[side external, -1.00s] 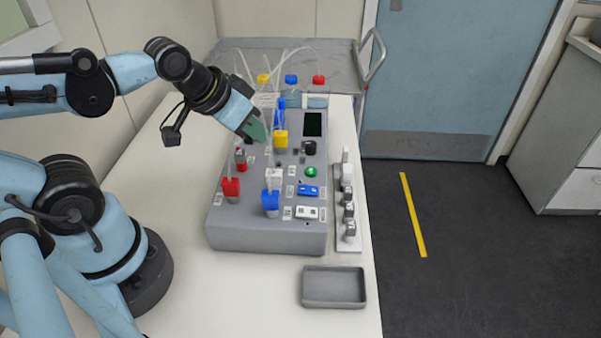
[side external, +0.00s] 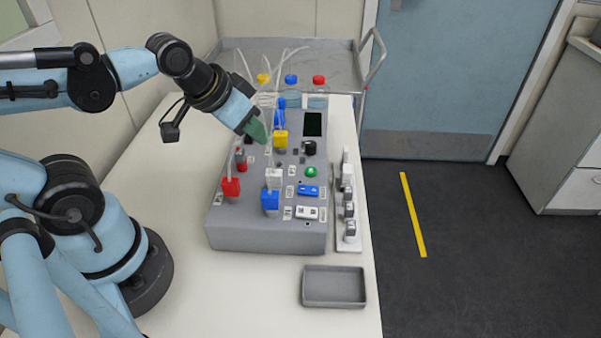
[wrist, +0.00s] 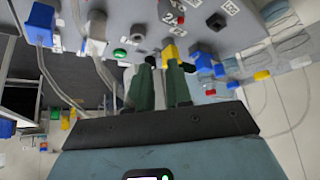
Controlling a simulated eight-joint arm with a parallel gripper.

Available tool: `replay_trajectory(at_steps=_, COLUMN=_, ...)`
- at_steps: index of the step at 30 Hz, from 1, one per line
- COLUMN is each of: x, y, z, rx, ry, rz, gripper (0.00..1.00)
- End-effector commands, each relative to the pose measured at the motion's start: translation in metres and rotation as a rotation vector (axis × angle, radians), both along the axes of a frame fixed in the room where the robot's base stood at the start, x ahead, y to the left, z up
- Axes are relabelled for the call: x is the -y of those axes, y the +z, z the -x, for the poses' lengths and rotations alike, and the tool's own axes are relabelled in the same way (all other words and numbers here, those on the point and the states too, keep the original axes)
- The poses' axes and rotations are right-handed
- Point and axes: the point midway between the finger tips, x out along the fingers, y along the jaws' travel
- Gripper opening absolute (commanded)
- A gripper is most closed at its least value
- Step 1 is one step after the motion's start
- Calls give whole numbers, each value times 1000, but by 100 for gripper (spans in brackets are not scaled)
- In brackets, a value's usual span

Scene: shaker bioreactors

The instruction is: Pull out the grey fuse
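The grey control box (side external: 265,235) stands on the white table with plugs, labels, a screen and a green button. My gripper (side external: 262,134) has dark green fingers. It hangs tilted over the left part of the box, left of the yellow plug (side external: 281,140). In the wrist view my gripper (wrist: 161,68) has its fingers apart with nothing held between them. The yellow plug (wrist: 170,52) shows just beyond the fingertips. I cannot pick out the grey fuse with certainty. The fingers partly hide the panel below them.
A white rack (side external: 345,240) with grey and white pieces stands right of the box. An empty grey tray (side external: 334,303) lies in front. Red plugs (side external: 231,187) and blue plugs (side external: 270,202) with thin tubes rise from the panel. Capped bottles (side external: 291,90) stand behind.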

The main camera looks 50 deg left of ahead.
Motion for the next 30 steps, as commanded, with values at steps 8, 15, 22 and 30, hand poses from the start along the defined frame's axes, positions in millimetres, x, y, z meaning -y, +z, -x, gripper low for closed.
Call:
replay_trajectory(at_steps=8, x=-11, y=33, z=6, rx=-322, ry=-360, rz=-178, gripper=52)
replay_trajectory(at_steps=15, x=-18, y=60, z=16, rx=-537, ry=-674, rz=-222, gripper=52)
replay_trajectory(at_steps=22, x=-19, y=57, z=18, rx=-572, ry=-735, rz=-222, gripper=52)
replay_trajectory(at_steps=30, x=-19, y=22, z=18, rx=-569, ry=-733, rz=-223, gripper=52)
